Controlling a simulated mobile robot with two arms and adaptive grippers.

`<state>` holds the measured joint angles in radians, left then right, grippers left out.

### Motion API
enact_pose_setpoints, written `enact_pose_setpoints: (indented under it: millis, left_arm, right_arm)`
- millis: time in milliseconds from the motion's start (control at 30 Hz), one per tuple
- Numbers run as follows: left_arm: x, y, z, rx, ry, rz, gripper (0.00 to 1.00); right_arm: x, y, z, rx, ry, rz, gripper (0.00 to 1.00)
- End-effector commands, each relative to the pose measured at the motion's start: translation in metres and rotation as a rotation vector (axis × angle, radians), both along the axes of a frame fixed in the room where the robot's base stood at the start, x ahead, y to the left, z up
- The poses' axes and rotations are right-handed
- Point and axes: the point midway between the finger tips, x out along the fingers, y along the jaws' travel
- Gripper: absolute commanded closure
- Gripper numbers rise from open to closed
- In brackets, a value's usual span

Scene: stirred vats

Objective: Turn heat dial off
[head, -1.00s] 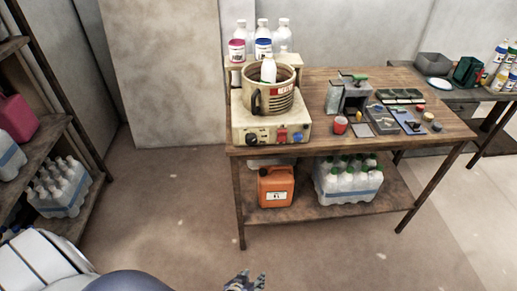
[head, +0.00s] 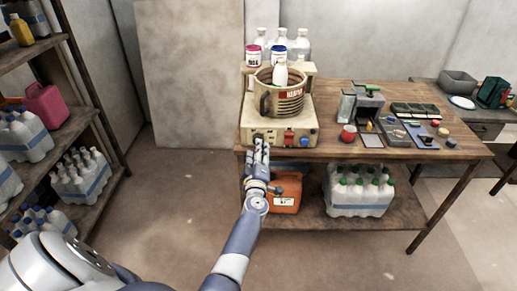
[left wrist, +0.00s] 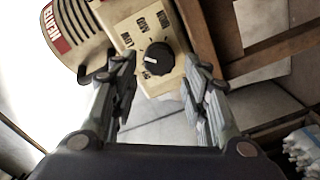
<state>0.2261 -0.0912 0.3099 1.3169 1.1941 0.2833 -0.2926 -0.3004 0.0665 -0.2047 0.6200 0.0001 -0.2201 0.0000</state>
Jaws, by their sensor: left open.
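The heat dial (left wrist: 159,58) is a round black knob with a white mark, on the front of a cream heater box (head: 247,112). In the left wrist view the white mark points left in the picture. My right gripper is not in view.
A ribbed pot (head: 290,102) with a white bottle in it stands on the heater box. Red and blue controls sit right of the dial. The wooden table (head: 330,152) holds small tools and containers to the right. An orange canister (head: 287,204) is below, near my left arm.

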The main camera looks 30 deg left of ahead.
Motion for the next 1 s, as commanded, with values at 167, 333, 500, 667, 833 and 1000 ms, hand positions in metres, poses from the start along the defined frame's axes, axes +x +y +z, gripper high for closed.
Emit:
enact_pose_setpoints:
  millis: [167, 333, 500, 667, 833, 1000]
  left_arm:
    - [0.025, 0.015, -0.003, 0.001, -0.001, 0.000, 0.58]
    - [0.036, 0.022, -0.002, 0.000, 0.000, -0.001, 0.58]
    - [0.039, 0.024, -0.001, 0.000, 0.001, -0.002, 0.58]
    - [0.039, 0.024, -0.001, 0.000, 0.001, -0.002, 0.58]
    - [0.039, 0.024, -0.001, 0.001, 0.001, -0.001, 0.91]
    - [0.039, 0.024, -0.001, -0.002, -0.001, -0.001, 0.90]
  right_arm:
    - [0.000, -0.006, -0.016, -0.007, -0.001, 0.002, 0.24]
    - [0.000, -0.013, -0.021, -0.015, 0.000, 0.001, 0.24]
    - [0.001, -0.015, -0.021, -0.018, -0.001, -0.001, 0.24]
    - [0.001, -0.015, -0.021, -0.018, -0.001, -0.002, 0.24]
    - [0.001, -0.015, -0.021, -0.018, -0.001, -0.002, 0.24]
    - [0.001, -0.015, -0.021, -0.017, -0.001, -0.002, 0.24]
